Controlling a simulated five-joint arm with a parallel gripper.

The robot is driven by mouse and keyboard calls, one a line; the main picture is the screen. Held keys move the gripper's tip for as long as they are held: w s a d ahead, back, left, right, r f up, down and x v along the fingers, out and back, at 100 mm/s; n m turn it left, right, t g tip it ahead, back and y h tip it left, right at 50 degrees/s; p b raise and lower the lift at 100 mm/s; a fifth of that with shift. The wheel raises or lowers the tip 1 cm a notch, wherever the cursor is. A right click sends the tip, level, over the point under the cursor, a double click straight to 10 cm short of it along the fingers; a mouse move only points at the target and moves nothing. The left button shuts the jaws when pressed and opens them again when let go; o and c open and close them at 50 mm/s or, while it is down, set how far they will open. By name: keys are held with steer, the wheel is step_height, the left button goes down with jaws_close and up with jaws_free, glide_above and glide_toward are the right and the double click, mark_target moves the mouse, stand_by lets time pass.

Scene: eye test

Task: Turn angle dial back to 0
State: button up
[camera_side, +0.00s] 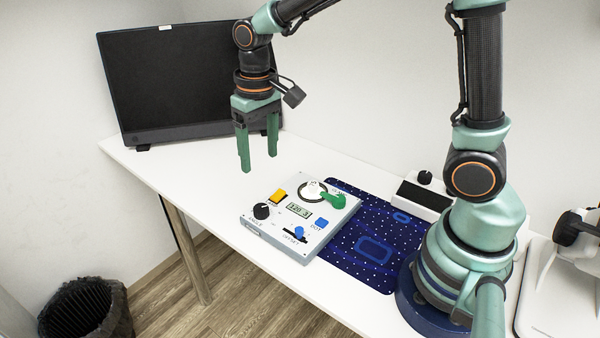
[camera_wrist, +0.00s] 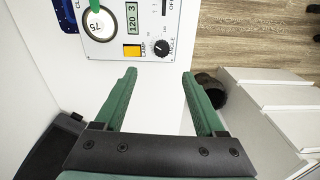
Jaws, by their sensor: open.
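The angle dial is a round black knob (camera_side: 262,211) at the front left corner of a white control box (camera_side: 322,238). In the wrist view the dial (camera_wrist: 161,48) is labelled ANGLE, and its white mark points up and left. A small display (camera_side: 299,210) on the box reads "120 3". My gripper (camera_side: 259,163) is open and empty, above the table and behind the box, apart from the dial. In the wrist view my gripper (camera_wrist: 160,75) has its two fingers spread, with the dial beyond the fingertips.
Beside the dial are a yellow-orange lamp button (camera_side: 278,196), a green handle (camera_side: 334,200), a blue button (camera_side: 321,223) and a blue slider (camera_side: 299,232). A blue dotted mat (camera_side: 376,270) lies right of the box. A black monitor (camera_side: 170,80) stands behind. A bin (camera_side: 85,310) is on the floor.

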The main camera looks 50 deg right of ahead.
mark_target(261, 207)
steer(key=f, duration=1.3)
steer(key=shift+w+a+f, duration=0.2)
steer(key=shift+w+a, duration=0.05)
steer(key=shift+w, duration=0.1)
jaws_close()
